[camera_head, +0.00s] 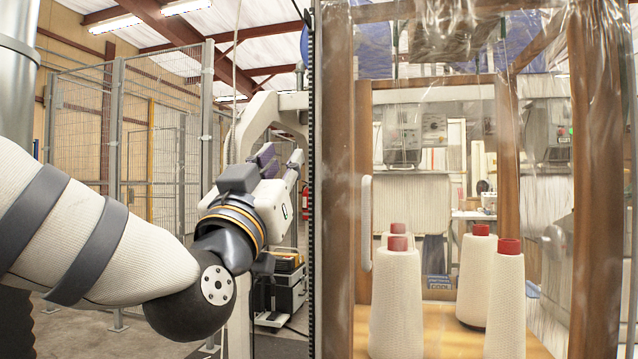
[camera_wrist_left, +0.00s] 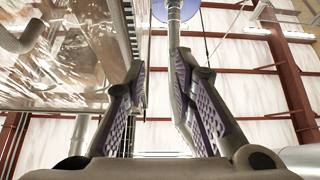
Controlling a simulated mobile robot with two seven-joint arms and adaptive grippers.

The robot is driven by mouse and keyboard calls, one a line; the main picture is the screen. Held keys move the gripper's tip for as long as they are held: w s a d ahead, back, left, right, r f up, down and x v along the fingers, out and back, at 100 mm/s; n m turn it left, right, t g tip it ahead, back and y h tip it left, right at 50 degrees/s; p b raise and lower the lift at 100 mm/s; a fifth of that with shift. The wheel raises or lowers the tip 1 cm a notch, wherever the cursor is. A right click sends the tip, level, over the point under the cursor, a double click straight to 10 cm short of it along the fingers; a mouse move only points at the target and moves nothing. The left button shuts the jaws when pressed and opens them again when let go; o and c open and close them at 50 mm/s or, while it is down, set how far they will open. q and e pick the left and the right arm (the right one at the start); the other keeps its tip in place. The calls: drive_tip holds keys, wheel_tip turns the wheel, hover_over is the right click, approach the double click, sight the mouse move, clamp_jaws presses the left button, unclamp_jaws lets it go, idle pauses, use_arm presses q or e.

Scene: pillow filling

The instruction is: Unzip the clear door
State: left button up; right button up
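The clear door (camera_head: 460,75) is a transparent, wrinkled plastic sheet filling the right half of the head view. A dark toothed zipper strip (camera_head: 316,200) runs straight down its left edge. The sheet shows at the upper left of the left wrist view (camera_wrist_left: 60,60), with the toothed strip (camera_wrist_left: 123,35) along its edge. My left gripper (camera_head: 282,162) is just left of the strip in the head view, pointing away from me. In the wrist view its purple-padded fingers (camera_wrist_left: 158,68) are apart, with no held object visible between them. I cannot make out a zipper pull. My right gripper is out of view.
Behind the plastic stand several white thread cones (camera_head: 397,300) with red tops on a wooden surface, framed by brown posts (camera_head: 596,190). A wire-mesh fence (camera_head: 150,130) stands at the left. A dark equipment cart (camera_head: 283,290) is below my gripper.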

sight(305, 16)
use_arm(q)
drive_tip(key=s+r+t+h+p, duration=0.1)
drive_tip(key=s+r, duration=0.3)
drive_tip(key=r, duration=0.3)
drive_tip(key=s+r+t, duration=0.2)
drive_tip(key=s+r, duration=0.2)
drive_tip(key=r, duration=0.3)
drive_tip(key=shift+m, duration=0.3)
drive_tip(key=x, duration=0.8)
drive_tip(key=d+f+x, duration=0.1)
drive_tip(key=x, duration=0.3)
drive_tip(key=shift+w+r, duration=0.1)
drive_tip(key=shift+w, duration=0.4)
drive_tip(key=shift+a, duration=0.1)
clamp_jaws()
